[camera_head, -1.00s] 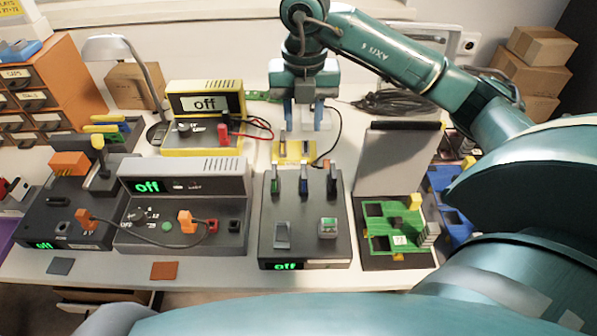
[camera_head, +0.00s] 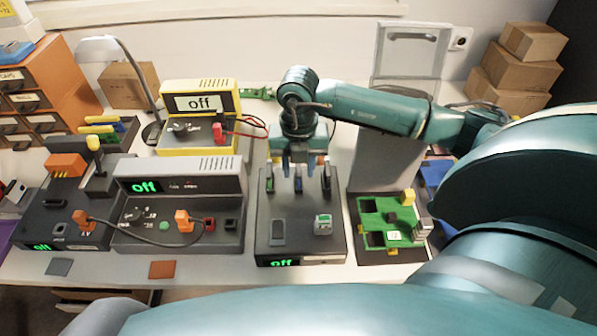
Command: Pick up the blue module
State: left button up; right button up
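The blue module (camera_head: 298,184) stands upright in the middle slot of the dark tester box (camera_head: 301,243). A green module (camera_head: 270,186) stands to its left and a dark module (camera_head: 326,182) to its right. My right gripper (camera_head: 302,167) points down just behind and above the top of the blue module, with its fingers apart and nothing seen between them. I cannot tell whether the fingers touch any module. My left gripper is not in view.
A grey power unit (camera_head: 185,176) with an orange plug and cable stands left of the tester box. A yellow meter (camera_head: 200,103) stands behind it. A green circuit board (camera_head: 385,222) lies to the right, before an upright grey lid. Cartons stand at the back right.

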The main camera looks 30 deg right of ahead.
jog(key=shift+c, duration=0.4)
grip_shut()
